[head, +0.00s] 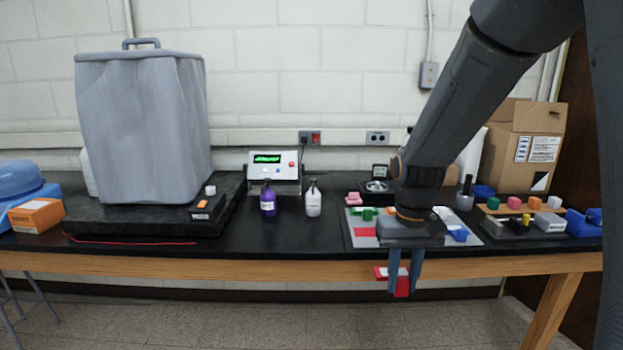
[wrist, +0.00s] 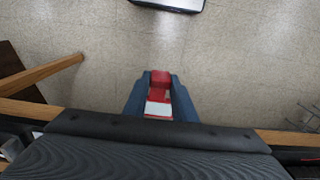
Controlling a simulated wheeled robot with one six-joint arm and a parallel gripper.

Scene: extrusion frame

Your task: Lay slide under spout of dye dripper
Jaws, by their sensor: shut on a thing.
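My gripper (head: 404,280) hangs in front of the bench's front edge, below the top, pointing down. It is shut on a red and white piece (head: 381,272), which looks like the slide with a red grip block. In the wrist view, the red and white piece (wrist: 158,108) sits between the two blue-grey fingers of my gripper (wrist: 160,95), with bare floor beyond. A white box with a green display (head: 273,165) stands at the back of the bench. I cannot tell whether it is the dye dripper, and I make out no spout.
The black bench top (head: 335,235) is clear in front of a purple bottle (head: 268,202) and a white bottle (head: 313,201). A pale mat (head: 352,218) with coloured pieces lies behind my gripper. A large grey container (head: 145,130) stands left; a cardboard box (head: 525,145) stands right.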

